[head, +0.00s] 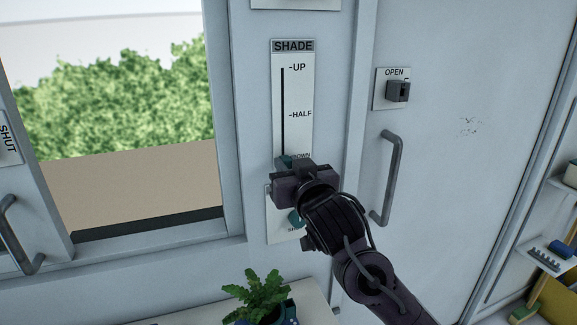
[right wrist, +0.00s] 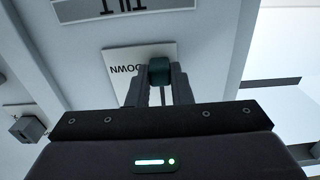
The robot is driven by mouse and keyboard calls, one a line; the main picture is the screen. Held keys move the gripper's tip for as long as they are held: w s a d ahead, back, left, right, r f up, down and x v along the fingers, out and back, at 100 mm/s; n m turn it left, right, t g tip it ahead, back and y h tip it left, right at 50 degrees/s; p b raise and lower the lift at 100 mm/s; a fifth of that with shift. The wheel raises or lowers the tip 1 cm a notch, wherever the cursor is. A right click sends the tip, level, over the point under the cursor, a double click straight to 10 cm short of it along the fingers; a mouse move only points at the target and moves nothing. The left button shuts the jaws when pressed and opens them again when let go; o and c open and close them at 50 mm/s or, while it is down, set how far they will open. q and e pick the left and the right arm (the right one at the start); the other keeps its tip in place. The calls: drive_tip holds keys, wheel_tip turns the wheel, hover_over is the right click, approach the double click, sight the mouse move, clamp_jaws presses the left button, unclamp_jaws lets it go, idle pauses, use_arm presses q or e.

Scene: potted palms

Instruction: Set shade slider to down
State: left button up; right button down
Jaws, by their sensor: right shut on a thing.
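The shade slider plate (head: 306,101) is a white upright panel on the wall, marked SHADE, with UP, HALF and DOWN from top to bottom. Its dark slot runs from UP toward DOWN. The teal slider knob (head: 284,161) is at the low end, level with the DOWN label, which is partly covered. My right gripper (head: 291,166) is at the knob and hides part of it. In the right wrist view, its two fingers are shut on the knob (right wrist: 159,70), beside the DOWN lettering. My left gripper is not in view.
A lower plate (head: 273,229) with another teal knob (head: 296,217) sits just below, partly behind my right arm. A window is at left. A door with a handle (head: 389,178) and an OPEN switch (head: 398,90) is at right. A potted plant (head: 258,297) stands below.

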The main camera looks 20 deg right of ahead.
drive_tip(key=c, duration=1.3)
unclamp_jaws()
drive_tip(key=shift+f, duration=0.2)
drive_tip(key=s+b, duration=0.2)
drive_tip(key=s, duration=0.6)
drive_tip(key=shift+d, duration=0.15)
drive_tip(key=shift+f, duration=0.1)
